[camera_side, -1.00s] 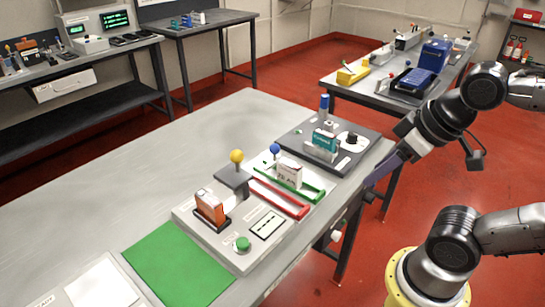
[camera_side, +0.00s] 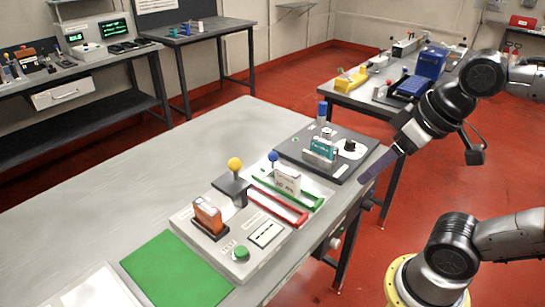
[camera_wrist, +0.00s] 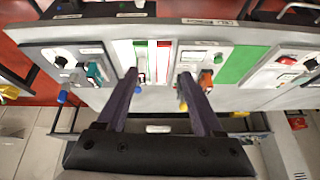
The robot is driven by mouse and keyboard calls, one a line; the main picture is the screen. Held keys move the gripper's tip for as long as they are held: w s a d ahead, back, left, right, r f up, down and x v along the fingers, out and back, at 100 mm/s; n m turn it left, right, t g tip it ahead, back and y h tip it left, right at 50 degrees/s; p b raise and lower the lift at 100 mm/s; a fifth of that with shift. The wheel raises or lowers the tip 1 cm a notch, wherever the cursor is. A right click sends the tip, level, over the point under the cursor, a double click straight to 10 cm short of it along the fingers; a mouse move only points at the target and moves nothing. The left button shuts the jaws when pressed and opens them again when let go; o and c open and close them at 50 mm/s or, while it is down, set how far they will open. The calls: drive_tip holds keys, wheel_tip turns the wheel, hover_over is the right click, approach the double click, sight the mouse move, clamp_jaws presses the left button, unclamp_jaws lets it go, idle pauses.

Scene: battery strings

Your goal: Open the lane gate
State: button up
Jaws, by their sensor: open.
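The lane unit (camera_side: 317,187) is a pale plate with a green channel (camera_side: 318,206) and a red channel (camera_side: 283,208). A blue ball-topped lever (camera_side: 273,156) stands at its back; I cannot tell the gate's exact position. The red channel also shows in the wrist view (camera_wrist: 163,62), as does the blue ball (camera_wrist: 137,89). My gripper (camera_side: 362,181) is beyond the table's right edge, apart from the lanes. In the wrist view, my gripper (camera_wrist: 158,74) has its purple fingers wide apart, with nothing held.
Left of the lanes, a grey station holds an orange block (camera_side: 208,216), a yellow-knobbed lever (camera_side: 235,164) and a green button (camera_side: 241,254). Behind the lanes, a dark board (camera_side: 292,149) carries a teal block (camera_side: 320,149). A green mat (camera_side: 175,270) lies in front.

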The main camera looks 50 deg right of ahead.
drive_tip(key=w+r+m, duration=0.2)
drive_tip(key=w+r, duration=0.4)
drive_tip(key=w, duration=0.1)
drive_tip(key=m+g+y, duration=0.2)
drive_tip(key=m+g, duration=0.2)
hover_over(274, 152)
drive_tip(key=s+d, duration=0.1)
drive_tip(key=d, duration=0.1)
drive_tip(key=s+d+x, duration=0.1)
drive_tip(key=x, duration=1.5)
drive_tip(key=s+d+x, duration=0.1)
drive_tip(key=x, duration=0.4)
drive_tip(key=shift+f, duration=0.2)
clamp_jaws()
drive_tip(key=shift+w+d, duration=0.1)
